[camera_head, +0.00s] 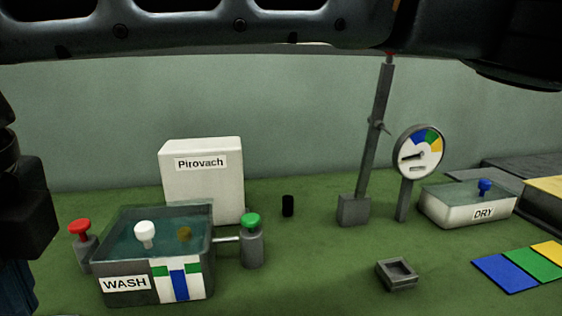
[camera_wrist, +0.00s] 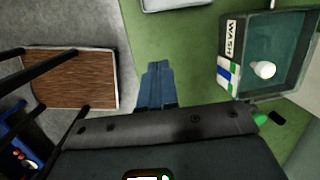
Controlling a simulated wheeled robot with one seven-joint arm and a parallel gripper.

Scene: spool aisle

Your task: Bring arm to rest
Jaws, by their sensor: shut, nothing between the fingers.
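My gripper (camera_wrist: 157,68) shows in the wrist view as two blue fingers pressed together, with nothing between them. It is over the green surface near its edge with the grey floor, apart from the WASH tank (camera_wrist: 230,72), which stands to its right. In the head view, a dark part of my arm hangs at the left edge, left of the WASH tank (camera_head: 128,284). My dark arm links also cross the top of the head view. The fingertips cannot be made out clearly there.
Red (camera_head: 79,228) and green (camera_head: 251,221) knobs flank the tank. A white Pirovach box (camera_head: 203,190), a post (camera_head: 378,130), a dial gauge (camera_head: 418,150) and a DRY tray (camera_head: 450,209) stand behind. A brown wooden seat (camera_wrist: 75,78) is on the floor.

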